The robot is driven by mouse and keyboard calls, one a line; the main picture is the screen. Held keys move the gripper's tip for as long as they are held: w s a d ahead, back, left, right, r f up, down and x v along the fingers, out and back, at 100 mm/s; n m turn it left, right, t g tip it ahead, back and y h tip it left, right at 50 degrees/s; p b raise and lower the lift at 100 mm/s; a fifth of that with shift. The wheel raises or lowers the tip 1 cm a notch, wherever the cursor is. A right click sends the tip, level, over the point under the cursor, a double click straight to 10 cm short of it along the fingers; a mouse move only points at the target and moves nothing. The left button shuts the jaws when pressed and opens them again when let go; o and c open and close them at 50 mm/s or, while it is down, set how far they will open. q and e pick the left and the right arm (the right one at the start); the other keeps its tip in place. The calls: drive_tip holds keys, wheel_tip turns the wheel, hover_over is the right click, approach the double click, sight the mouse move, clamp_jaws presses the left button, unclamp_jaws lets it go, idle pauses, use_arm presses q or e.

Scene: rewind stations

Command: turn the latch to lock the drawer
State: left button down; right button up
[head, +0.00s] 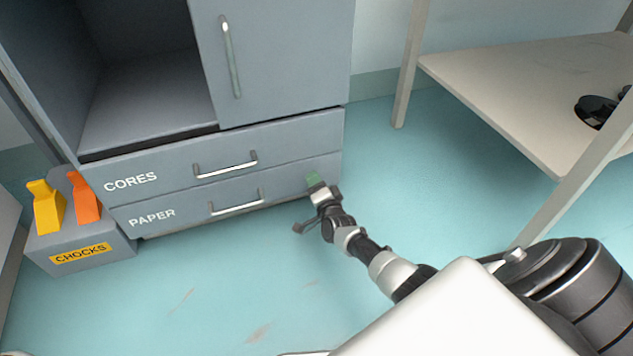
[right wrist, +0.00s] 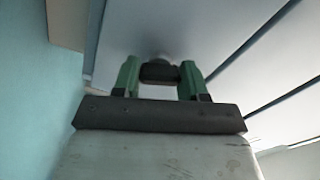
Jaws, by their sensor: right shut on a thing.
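A grey cabinet has two shut drawers, the upper one (head: 140,181) marked CORES and the lower one (head: 180,215) marked PAPER. My right gripper (head: 313,179) is at the right end of the lower drawer front, near the cabinet's corner. In the right wrist view its green fingers (right wrist: 158,78) are shut on a small dark latch (right wrist: 160,73) against the grey face. The latch is hidden behind the gripper in the head view, and I cannot tell its turn angle. My left gripper is not in view.
A grey CHOCKS box (head: 115,248) with a yellow chock (head: 46,207) and an orange chock (head: 85,199) stands left of the drawers. A pale shelf unit (head: 530,85) stands at the right. The teal floor (head: 215,300) before the drawers is clear.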

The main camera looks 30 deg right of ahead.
drive_tip(key=n+p, duration=0.1)
drive_tip(key=n, duration=0.5)
drive_tip(key=shift+n, duration=0.3)
drive_tip(key=n+p, duration=0.1)
drive_tip(key=n, duration=0.2)
drive_tip(key=shift+n, duration=2.1)
drive_tip(key=o, duration=0.9)
drive_tip(key=shift+s+p, duration=0.1)
drive_tip(key=shift+p, duration=0.2)
